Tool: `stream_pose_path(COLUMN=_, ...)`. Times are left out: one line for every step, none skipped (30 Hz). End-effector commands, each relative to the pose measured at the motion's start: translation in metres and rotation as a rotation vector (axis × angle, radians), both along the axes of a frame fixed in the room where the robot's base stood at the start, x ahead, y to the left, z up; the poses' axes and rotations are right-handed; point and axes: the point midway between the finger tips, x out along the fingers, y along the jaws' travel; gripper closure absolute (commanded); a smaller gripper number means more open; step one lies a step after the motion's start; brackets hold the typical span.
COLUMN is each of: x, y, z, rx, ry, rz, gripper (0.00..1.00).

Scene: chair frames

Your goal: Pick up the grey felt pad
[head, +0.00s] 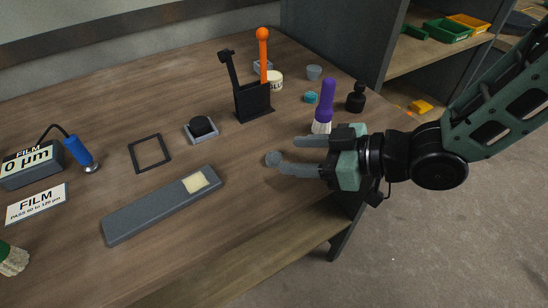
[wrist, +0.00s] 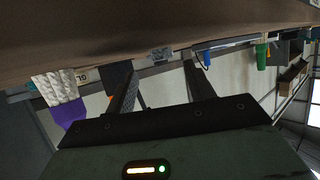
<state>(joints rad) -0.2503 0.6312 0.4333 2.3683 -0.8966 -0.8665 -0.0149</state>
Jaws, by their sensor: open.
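The grey felt pad (head: 206,136) appears to be the small grey square with a black rounded top, lying on the bench in the middle of the head view. A small grey shape (wrist: 160,54) between the fingers in the wrist view may be it, but I cannot be sure. My gripper (head: 283,151) is open to the right of it, pointing left, with a clear gap of bench between. Nothing is seen held. A pale rounded end shows at the lower fingertip; I cannot tell if it belongs to the finger.
A purple-handled brush (head: 327,100) stands close beside my gripper. A black stand with an orange-topped post (head: 255,103) is behind. A thin black frame (head: 131,153), a long grey bar (head: 135,217) and a blue probe (head: 76,150) lie left. The bench's front edge is below my gripper.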

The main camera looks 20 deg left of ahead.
Motion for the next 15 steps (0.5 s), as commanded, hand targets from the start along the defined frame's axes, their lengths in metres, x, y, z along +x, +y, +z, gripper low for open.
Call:
stream_pose_path(x=-0.003, y=0.008, z=-0.006, rx=0.000, ry=0.002, rz=0.005, gripper=0.47)
stream_pose_path(x=-0.003, y=0.012, z=-0.008, rx=0.000, ry=0.002, rz=0.003, gripper=0.47)
stream_pose_path(x=-0.004, y=0.017, z=-0.011, rx=0.000, ry=0.002, rz=0.004, gripper=0.47)
stream_pose_path(x=-0.003, y=0.021, z=-0.012, rx=0.000, ry=0.000, rz=0.003, gripper=0.47)
stream_pose_path(x=-0.002, y=0.024, z=-0.013, rx=0.001, ry=-0.001, rz=0.001, gripper=0.47)
stream_pose_path(x=-0.002, y=0.028, z=-0.014, rx=0.001, ry=0.000, rz=0.001, gripper=0.47)
stream_pose_path(x=-0.002, y=0.029, z=-0.015, rx=0.000, ry=0.000, rz=0.001, gripper=0.47)
stream_pose_path(x=-0.001, y=0.031, z=-0.016, rx=0.000, ry=0.000, rz=0.001, gripper=0.47)
stream_pose_path(x=-0.001, y=0.032, z=-0.016, rx=0.000, ry=0.000, rz=0.000, gripper=0.47)
stream_pose_path(x=-0.001, y=0.033, z=-0.016, rx=0.000, ry=0.000, rz=0.000, gripper=0.47)
stream_pose_path(x=0.000, y=0.033, z=-0.016, rx=0.001, ry=0.000, rz=-0.001, gripper=0.47)
stream_pose_path(x=0.000, y=0.033, z=-0.016, rx=0.000, ry=0.000, rz=-0.001, gripper=0.47)
stream_pose_path(x=-0.001, y=0.033, z=-0.016, rx=0.000, ry=0.000, rz=-0.001, gripper=0.47)
stream_pose_path(x=-0.001, y=0.033, z=-0.016, rx=0.000, ry=0.000, rz=-0.001, gripper=0.47)
stream_pose_path(x=-0.001, y=0.033, z=-0.016, rx=0.000, ry=0.000, rz=-0.001, gripper=0.47)
